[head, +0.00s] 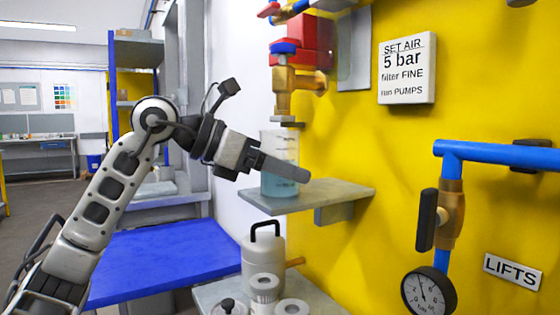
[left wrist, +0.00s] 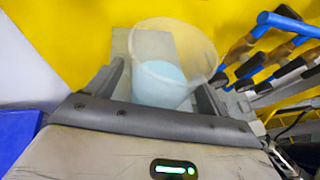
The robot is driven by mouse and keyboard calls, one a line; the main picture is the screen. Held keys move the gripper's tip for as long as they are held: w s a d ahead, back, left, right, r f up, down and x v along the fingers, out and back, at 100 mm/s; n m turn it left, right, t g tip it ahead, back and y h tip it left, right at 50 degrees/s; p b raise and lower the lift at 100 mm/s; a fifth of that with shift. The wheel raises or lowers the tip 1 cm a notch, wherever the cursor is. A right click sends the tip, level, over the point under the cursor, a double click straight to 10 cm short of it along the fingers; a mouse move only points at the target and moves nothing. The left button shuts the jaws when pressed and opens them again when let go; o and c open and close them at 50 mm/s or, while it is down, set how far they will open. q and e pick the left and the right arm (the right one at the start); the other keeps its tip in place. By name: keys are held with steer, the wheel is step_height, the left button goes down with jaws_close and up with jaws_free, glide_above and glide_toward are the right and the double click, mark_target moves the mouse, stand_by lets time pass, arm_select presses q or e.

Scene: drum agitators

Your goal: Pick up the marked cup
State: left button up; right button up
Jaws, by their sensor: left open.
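The cup (head: 280,150) is a clear beaker with measuring marks and pale blue liquid. It stands upright on a small grey shelf (head: 343,191) on the yellow wall. My left gripper (head: 296,172) is at the cup, and a finger crosses in front of its lower part in the head view. In the left wrist view the cup (left wrist: 165,45) is between the two open fingers of the gripper (left wrist: 165,88). I cannot tell whether either finger touches it. My right gripper is in neither view.
Above the cup is a red and brass valve fitting (head: 297,85). Below the shelf stand a white canister with a black handle (head: 263,262) and several small white parts. A blue pipe (head: 500,153) and a gauge (head: 428,291) are at right. A blue bench (head: 160,260) is at left.

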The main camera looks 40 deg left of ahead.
arm_select(q)
steer(key=c, duration=1.1)
steer(key=shift+c, duration=0.2)
steer(key=shift+r, duration=0.2)
